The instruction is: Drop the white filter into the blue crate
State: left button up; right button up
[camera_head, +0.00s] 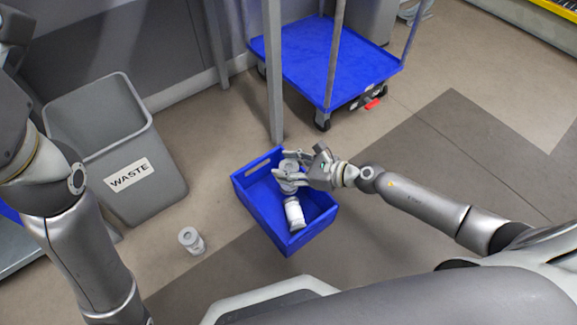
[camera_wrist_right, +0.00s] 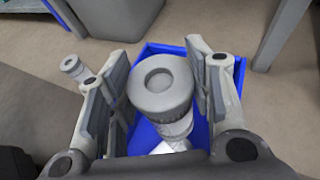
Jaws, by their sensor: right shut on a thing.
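My right gripper (camera_head: 283,165) is shut on a white filter (camera_head: 289,184) and holds it over the blue crate (camera_head: 266,217). In the right wrist view the held filter (camera_wrist_right: 161,86) sits between the two fingers, its round capped end facing the camera. A second white filter (camera_head: 294,213) lies inside the crate, partly behind the held one in the wrist view. A third white filter (camera_head: 191,240) stands on the floor left of the crate. My left arm shows at the left edge, but its gripper is out of view.
A grey waste bin (camera_head: 164,187) stands left of the crate. A blue cart (camera_head: 308,58) with grey posts stands behind it, one post close to the crate's back edge. The floor to the right is clear beyond my right arm.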

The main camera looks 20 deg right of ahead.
jog(key=o, duration=1.1)
jog(key=v, duration=1.2)
